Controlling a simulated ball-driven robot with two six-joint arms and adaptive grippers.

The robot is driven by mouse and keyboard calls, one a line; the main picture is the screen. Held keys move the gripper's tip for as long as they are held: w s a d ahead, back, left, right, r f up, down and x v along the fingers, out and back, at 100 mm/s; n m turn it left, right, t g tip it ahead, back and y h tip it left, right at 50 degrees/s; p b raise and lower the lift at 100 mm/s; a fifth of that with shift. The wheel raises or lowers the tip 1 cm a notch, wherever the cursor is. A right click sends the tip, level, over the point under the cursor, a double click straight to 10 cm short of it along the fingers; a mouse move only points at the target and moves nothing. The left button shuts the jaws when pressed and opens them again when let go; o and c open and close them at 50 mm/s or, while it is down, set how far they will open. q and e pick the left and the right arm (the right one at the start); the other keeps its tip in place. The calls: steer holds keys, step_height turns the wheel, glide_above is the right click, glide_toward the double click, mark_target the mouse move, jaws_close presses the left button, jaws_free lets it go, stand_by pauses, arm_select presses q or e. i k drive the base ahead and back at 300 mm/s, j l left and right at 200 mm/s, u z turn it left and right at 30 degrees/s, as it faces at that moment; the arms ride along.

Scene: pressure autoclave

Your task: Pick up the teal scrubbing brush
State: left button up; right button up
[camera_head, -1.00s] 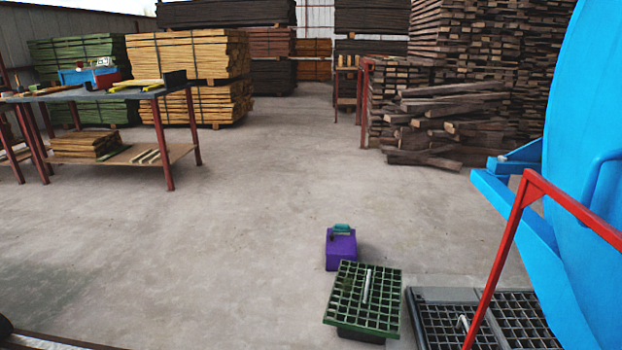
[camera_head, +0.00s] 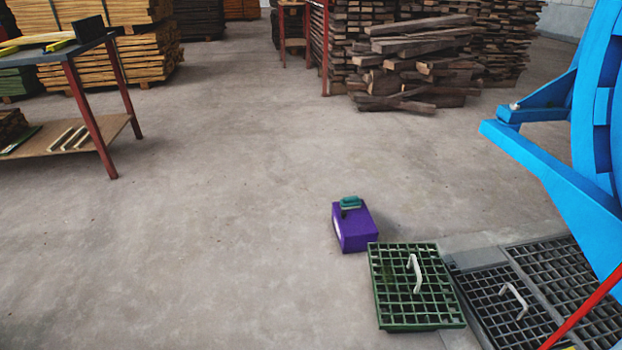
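The teal scrubbing brush (camera_head: 350,202) lies on top of a purple box (camera_head: 355,229) on the concrete floor, right of the middle. Something dark shows at the brush's left end, too small to make out. Neither of my grippers is in view.
A green grate with a white handle (camera_head: 416,290) is just in front of the box. Dark floor grates (camera_head: 512,296) and blue machinery (camera_head: 555,150) are at the right, with a red bar (camera_head: 590,312). A workbench (camera_head: 75,50) and stacked timber (camera_head: 420,60) stand farther back. The floor at left and centre is clear.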

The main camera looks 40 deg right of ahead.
mark_target(352, 201)
steer(key=i+z, duration=0.2)
steer(key=i, duration=0.3)
steer(key=i+z, duration=0.2)
steer(key=i, duration=0.3)
steer(key=i+j+z, duration=0.2)
steer(key=i, duration=0.3)
